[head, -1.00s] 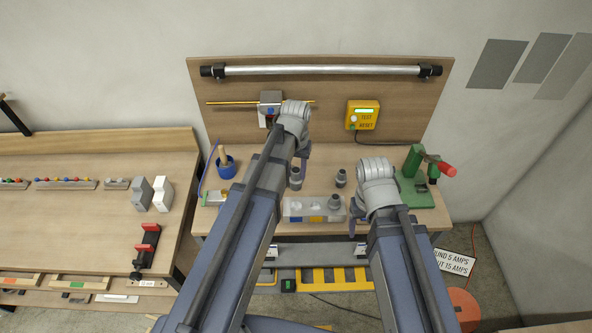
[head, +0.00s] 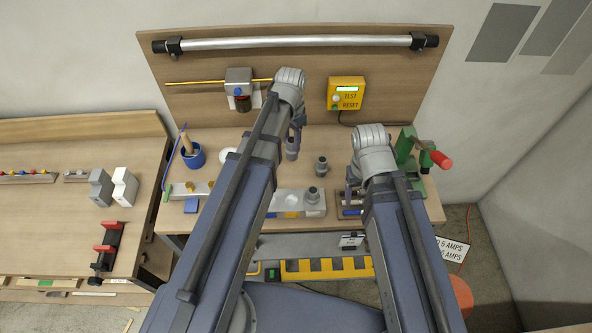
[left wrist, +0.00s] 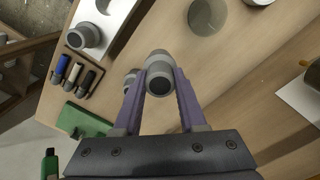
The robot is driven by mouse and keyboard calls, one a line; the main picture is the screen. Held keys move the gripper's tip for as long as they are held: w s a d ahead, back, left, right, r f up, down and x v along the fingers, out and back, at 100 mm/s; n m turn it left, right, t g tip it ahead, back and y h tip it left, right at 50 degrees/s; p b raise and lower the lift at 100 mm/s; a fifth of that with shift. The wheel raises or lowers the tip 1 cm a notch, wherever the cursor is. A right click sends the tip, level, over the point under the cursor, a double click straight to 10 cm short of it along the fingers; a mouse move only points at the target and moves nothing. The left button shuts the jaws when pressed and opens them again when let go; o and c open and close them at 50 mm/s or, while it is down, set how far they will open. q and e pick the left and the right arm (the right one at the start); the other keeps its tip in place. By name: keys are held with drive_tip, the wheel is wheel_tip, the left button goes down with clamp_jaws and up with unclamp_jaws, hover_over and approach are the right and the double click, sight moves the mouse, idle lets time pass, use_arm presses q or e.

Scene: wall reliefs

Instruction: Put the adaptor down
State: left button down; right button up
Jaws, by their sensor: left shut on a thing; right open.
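The held adaptor is a grey stepped cylinder. It shows between my left fingers in the left wrist view (left wrist: 160,76) and below my left gripper in the head view (head: 292,149). My left gripper (head: 297,125) is shut on it over the back of the bench; I cannot tell how high its lower end is. A similar grey adaptor (head: 321,166) stands on the bench to its right. Another (head: 313,195) stands on the right part of a grey block (head: 320,210). My right gripper (head: 353,188) is open and empty near the bench's front right.
A blue pot (head: 193,157) and white dish (head: 228,154) stand left. A green press (head: 405,150) with a red handle stands right. A tray of markers (left wrist: 80,75) lies beside the block. A yellow test box (head: 346,93) and grey bracket (head: 240,88) are on the backboard.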

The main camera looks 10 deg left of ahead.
sight(292, 153)
use_arm(q)
drive_tip(key=shift+s+f, duration=0.1)
drive_tip(key=shift+f+b, duration=0.3)
drive_tip(key=shift+b, duration=0.15)
wheel_tip(292, 153, down, 6)
drive_tip(key=b, duration=0.5)
drive_tip(key=shift+r, duration=0.25)
use_arm(e)
wheel_tip(292, 153, down, 6)
drive_tip(key=shift+f, duration=0.15)
use_arm(q)
wheel_tip(292, 153, down, 4)
drive_tip(key=b, duration=0.4)
drive_tip(key=shift+r, duration=0.15)
use_arm(e)
wheel_tip(292, 153, down, 4)
drive_tip(key=shift+r, duration=0.2)
drive_tip(key=shift+f, duration=0.1)
use_arm(q)
drive_tip(key=shift+f, duration=0.25)
use_arm(e)
drive_tip(key=shift+f, duration=0.15)
use_arm(q)
drive_tip(key=shift+c, duration=2.4)
unclamp_jaws()
drive_tip(key=shift+r, duration=0.1)
